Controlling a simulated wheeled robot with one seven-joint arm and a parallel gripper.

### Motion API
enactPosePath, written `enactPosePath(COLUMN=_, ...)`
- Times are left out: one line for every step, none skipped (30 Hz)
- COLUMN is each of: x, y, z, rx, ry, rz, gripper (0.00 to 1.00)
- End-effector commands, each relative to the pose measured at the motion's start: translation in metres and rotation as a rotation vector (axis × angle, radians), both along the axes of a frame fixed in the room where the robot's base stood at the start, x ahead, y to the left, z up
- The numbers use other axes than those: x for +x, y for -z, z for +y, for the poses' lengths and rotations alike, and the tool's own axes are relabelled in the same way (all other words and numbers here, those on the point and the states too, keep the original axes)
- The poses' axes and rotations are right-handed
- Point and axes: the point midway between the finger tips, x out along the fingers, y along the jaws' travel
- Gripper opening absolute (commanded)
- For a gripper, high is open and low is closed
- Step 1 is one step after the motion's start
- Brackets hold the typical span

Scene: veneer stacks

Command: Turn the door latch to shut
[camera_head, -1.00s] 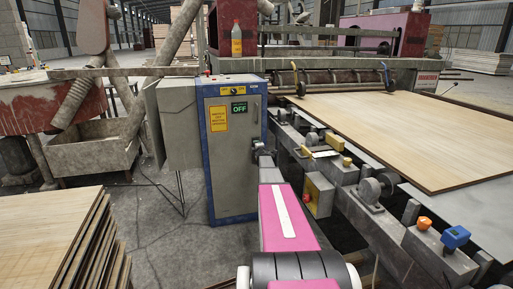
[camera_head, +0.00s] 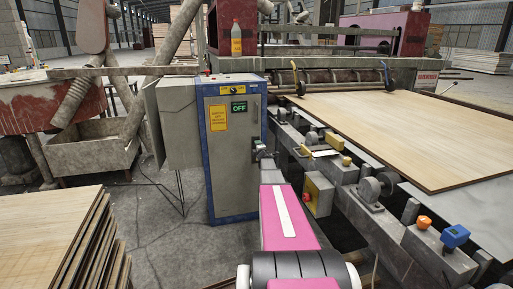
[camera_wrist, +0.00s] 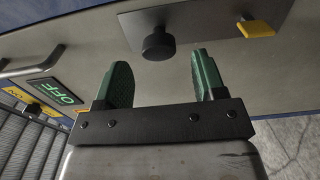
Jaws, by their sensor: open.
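The blue-framed grey cabinet (camera_head: 230,165) stands left of centre in the head view, with a green OFF display on its front. In the wrist view its grey door face (camera_wrist: 215,95) carries a dark plate (camera_wrist: 205,22). On that plate are a round black knob (camera_wrist: 158,43) and a yellow tab (camera_wrist: 256,28); I cannot tell which of them is the latch. My gripper (camera_wrist: 162,72) is open and empty, its green fingers pointing at the plate. The knob lies just beyond the gap between the fingertips, apart from both. In the head view my gripper is small at the cabinet's right edge, and the plate is hard to make out.
A door handle (camera_wrist: 32,62) and the OFF display (camera_wrist: 62,92) are at left in the wrist view. Right of the arm is a machine with a yellow control box (camera_head: 318,194) and a veneer sheet (camera_head: 400,135). A veneer stack (camera_head: 55,240) stands front left.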

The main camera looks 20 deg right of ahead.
Motion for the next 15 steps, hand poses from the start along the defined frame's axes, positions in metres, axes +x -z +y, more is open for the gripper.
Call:
enactPosePath(x=-0.014, y=-0.001, z=0.003, rx=0.000, ry=0.000, rz=0.000, gripper=0.64)
enactPosePath(x=-0.020, y=-0.001, z=0.004, rx=-0.001, ry=0.000, rz=0.000, gripper=0.64)
enactPosePath(x=-0.028, y=-0.001, z=0.005, rx=-0.001, ry=0.000, rz=0.000, gripper=0.64)
enactPosePath(x=-0.034, y=-0.001, z=0.006, rx=-0.001, ry=0.000, rz=0.000, gripper=0.64)
enactPosePath(x=-0.039, y=-0.001, z=0.007, rx=-0.001, ry=0.000, rz=0.000, gripper=0.64)
enactPosePath(x=-0.046, y=-0.001, z=0.009, rx=-0.001, ry=-0.001, rz=0.000, gripper=0.64)
enactPosePath(x=-0.051, y=0.000, z=0.009, rx=-0.001, ry=-0.001, rz=0.000, gripper=0.64)
enactPosePath(x=-0.055, y=0.000, z=0.010, rx=-0.001, ry=-0.001, rz=0.000, gripper=0.64)
enactPosePath(x=-0.059, y=0.000, z=0.011, rx=-0.001, ry=-0.001, rz=0.000, gripper=0.64)
enactPosePath(x=-0.061, y=0.000, z=0.011, rx=-0.002, ry=-0.001, rz=0.000, gripper=0.64)
enactPosePath(x=-0.063, y=0.000, z=0.012, rx=-0.002, ry=-0.001, rz=0.000, gripper=0.64)
enactPosePath(x=-0.065, y=0.000, z=0.012, rx=-0.002, ry=-0.001, rz=0.000, gripper=0.64)
enactPosePath(x=-0.066, y=0.000, z=0.012, rx=-0.002, ry=-0.001, rz=0.000, gripper=0.64)
enactPosePath(x=-0.066, y=0.000, z=0.012, rx=-0.002, ry=-0.002, rz=0.000, gripper=0.64)
enactPosePath(x=-0.066, y=0.001, z=0.012, rx=-0.002, ry=-0.002, rz=0.000, gripper=0.64)
